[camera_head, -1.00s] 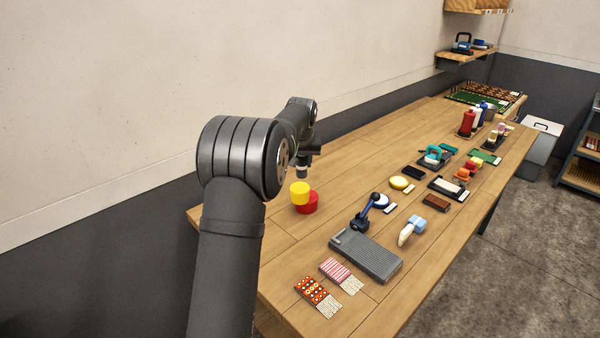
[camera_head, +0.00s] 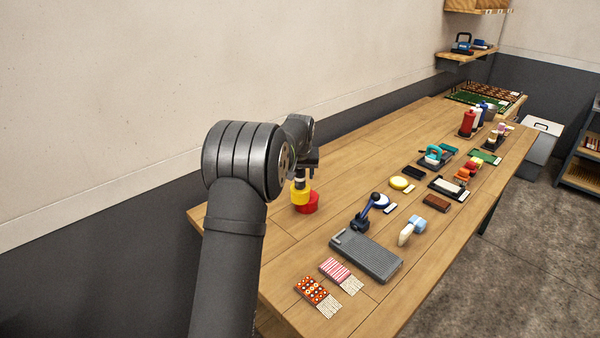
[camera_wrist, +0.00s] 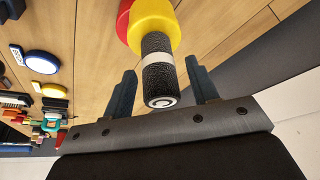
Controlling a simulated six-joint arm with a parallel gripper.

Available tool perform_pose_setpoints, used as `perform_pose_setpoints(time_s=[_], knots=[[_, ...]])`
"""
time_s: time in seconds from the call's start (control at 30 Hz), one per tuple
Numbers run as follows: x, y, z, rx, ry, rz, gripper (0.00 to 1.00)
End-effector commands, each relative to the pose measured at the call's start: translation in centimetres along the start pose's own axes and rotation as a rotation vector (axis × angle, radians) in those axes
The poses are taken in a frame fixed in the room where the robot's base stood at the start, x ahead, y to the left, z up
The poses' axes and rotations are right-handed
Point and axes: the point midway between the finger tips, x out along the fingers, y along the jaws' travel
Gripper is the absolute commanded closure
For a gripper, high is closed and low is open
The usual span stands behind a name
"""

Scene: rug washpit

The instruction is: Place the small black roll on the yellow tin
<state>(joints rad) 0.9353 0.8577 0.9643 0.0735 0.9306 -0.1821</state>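The small black roll (camera_wrist: 158,75), dark and textured with a white band, stands upright on the yellow tin (camera_wrist: 153,20) in the wrist view. Its round end faces the camera. The yellow tin also shows in the head view (camera_head: 299,196), overlapping the red tin (camera_head: 310,207); I cannot tell whether it rests fully on it. My gripper (camera_wrist: 162,85) has one finger on each side of the roll, with narrow gaps showing between the fingers and the roll. It appears open around it. In the head view the gripper is partly hidden by my arm.
A grey ridged mat (camera_head: 366,257), a dark-handled tool (camera_head: 362,219) and patterned swatches (camera_head: 318,295) lie on the wooden table (camera_head: 265,235) nearer the front. Several small items stand farther right. The wall runs close along the table's left side.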

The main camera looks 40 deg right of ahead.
Motion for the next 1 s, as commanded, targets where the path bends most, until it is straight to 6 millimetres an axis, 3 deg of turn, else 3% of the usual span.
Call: perform_pose_setpoints(time_s=[0.33,0.8,1.0], knots=[[-0.9,0.0,-0.2,0.000,0.002,0.000,0.46],[-10.2,0.0,-0.2,0.000,0.002,0.001,0.46],[-12.1,0.0,-0.1,0.000,0.001,0.001,0.46]])
